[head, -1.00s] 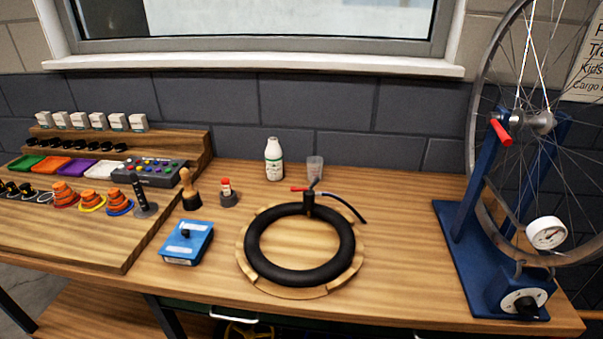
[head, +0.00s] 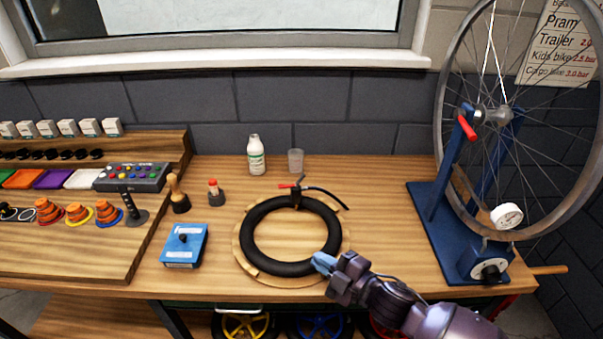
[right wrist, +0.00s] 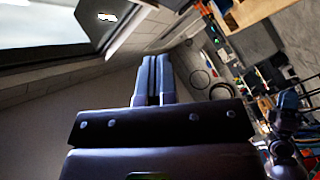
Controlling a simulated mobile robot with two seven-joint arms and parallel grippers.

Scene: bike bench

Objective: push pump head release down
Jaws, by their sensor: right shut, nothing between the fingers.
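The pump head (head: 296,198) stands on the far rim of a black inner tube (head: 254,223). It has a red lever (head: 287,186) pointing left and a black hose (head: 330,195) running right. The tube lies on a round wooden board (head: 243,262). My right gripper (head: 320,262) comes in from the lower right, with its blue fingertips over the near right part of the tube. It is shut and empty, apart from the pump head. In the right wrist view its closed fingers (right wrist: 153,80) show against the wall. My left gripper is not in view.
A white bottle (head: 256,156) and a clear cup (head: 296,161) stand behind the tube. A blue box (head: 184,246) lies to its left. The bench between tube and stand is clear.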

